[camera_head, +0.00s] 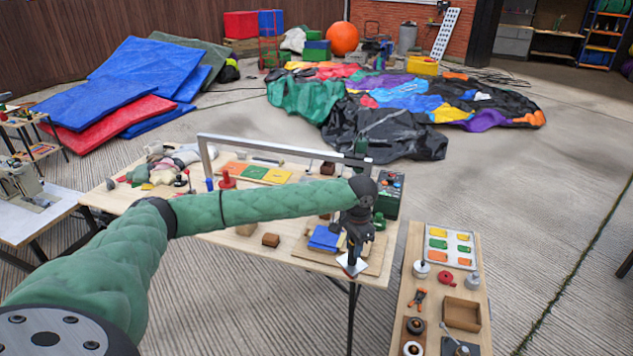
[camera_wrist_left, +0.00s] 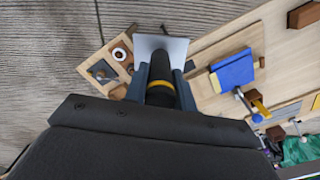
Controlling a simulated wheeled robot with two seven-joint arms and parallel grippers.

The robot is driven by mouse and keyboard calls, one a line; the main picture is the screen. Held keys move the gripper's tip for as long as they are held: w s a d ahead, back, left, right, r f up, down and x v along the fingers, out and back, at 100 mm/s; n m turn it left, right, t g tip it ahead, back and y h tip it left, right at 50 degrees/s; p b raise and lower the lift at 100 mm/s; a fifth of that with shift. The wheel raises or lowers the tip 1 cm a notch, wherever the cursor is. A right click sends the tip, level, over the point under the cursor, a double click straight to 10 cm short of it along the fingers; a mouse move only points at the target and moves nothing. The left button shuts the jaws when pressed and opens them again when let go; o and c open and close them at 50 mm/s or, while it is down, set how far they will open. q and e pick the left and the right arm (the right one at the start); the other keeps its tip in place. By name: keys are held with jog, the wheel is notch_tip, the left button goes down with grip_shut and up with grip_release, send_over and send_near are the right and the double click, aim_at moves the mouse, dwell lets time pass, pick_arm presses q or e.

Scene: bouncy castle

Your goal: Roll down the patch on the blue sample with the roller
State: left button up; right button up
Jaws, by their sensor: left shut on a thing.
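The blue sample (camera_head: 325,238) lies on a wooden board at the front right of the main table. It also shows at the right in the left wrist view (camera_wrist_left: 234,70). I cannot make out a patch on it. My left gripper (camera_head: 353,246) is shut on a tool with a black handle (camera_wrist_left: 161,94), a yellow band and a flat pale plate (camera_wrist_left: 164,45). The plate (camera_head: 352,266) hangs by the table's front right corner, to the right of the sample and apart from it. I cannot pick out a roller for sure. My right gripper is not in view.
A narrow side bench (camera_head: 408,268) at the right holds a tray of coloured pieces (camera_head: 428,260), pliers (camera_head: 418,297), pots and a wooden box (camera_head: 462,314). A metal frame (camera_head: 205,160) spans the main table. A green machine (camera_head: 388,195) stands behind my gripper.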

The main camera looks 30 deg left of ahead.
pick_arm(q)
jog(key=w+a+r+m+p, duration=0.25)
jog(key=w+a+m, duration=0.4)
jog(key=a, duration=0.45)
jog(key=w+a+r+m+p, duration=0.2)
jog(key=w+a+r+m, duration=0.4)
jog(key=a, duration=0.6)
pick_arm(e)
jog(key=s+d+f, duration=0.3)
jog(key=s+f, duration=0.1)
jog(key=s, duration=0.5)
pick_arm(q)
notch_tip(320, 180, down, 7)
jog(key=n+b, duration=0.1)
jog(key=b, duration=0.2)
jog(key=shift+w+f+b, duration=0.2)
jog(key=shift+w+b, duration=0.05)
jog(key=shift+b, duration=0.1)
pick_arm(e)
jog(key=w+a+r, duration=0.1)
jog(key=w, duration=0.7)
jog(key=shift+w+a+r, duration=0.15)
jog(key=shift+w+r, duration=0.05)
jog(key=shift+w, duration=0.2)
pick_arm(q)
jog(key=shift+d+n, duration=0.1)
jog(key=shift+n, duration=0.15)
